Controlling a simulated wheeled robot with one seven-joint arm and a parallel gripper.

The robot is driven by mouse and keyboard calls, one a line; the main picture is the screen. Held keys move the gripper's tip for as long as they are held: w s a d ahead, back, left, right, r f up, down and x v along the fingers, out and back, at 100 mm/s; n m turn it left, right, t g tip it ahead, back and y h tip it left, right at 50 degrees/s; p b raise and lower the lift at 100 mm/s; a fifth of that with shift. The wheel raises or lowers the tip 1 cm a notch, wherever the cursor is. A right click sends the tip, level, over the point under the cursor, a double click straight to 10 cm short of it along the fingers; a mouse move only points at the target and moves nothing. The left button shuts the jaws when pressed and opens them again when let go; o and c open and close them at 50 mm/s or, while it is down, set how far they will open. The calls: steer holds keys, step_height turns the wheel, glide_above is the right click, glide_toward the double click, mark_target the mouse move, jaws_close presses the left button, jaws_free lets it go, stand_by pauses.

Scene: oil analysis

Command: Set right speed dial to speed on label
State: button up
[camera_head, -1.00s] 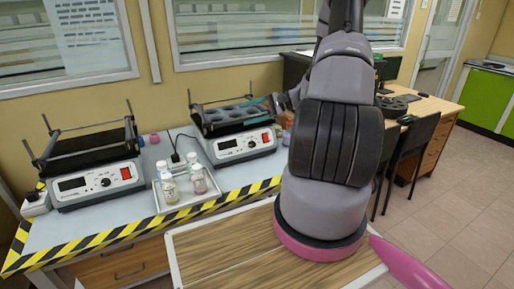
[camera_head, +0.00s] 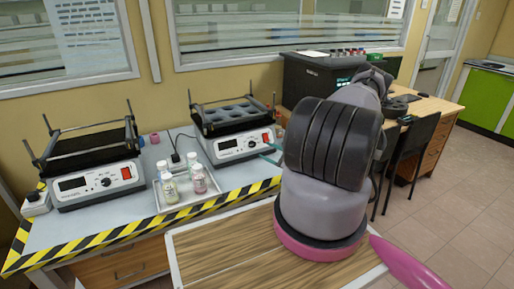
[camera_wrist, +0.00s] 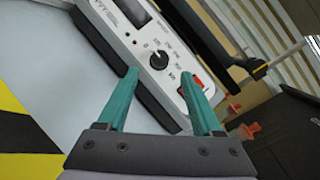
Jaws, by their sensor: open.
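The right shaker (camera_head: 238,144) stands at the back of the bench, with a dark display, a black speed dial (camera_head: 252,144) and a red switch on its front. In the wrist view the dial (camera_wrist: 158,60) lies ahead, between the lines of my fingertips, apart from them. Printed marks ring it but are too small to read. My gripper (camera_wrist: 160,73) is open and empty, its two teal fingers pointing at the panel. In the head view my arm hides most of it. Labelled bottles (camera_head: 170,190) stand in a tray; their text is unreadable.
A similar left shaker (camera_head: 98,183) stands at the left. The tray (camera_head: 186,207) sits between and in front of the shakers. A black box-like device (camera_head: 312,78) is to the right. Bare bench lies in front of the right shaker.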

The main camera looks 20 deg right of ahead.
mark_target(254, 145)
steer(key=x, duration=0.6)
steer(key=shift+w+a, duration=0.15)
steer(key=shift+w, duration=0.1)
jaws_close()
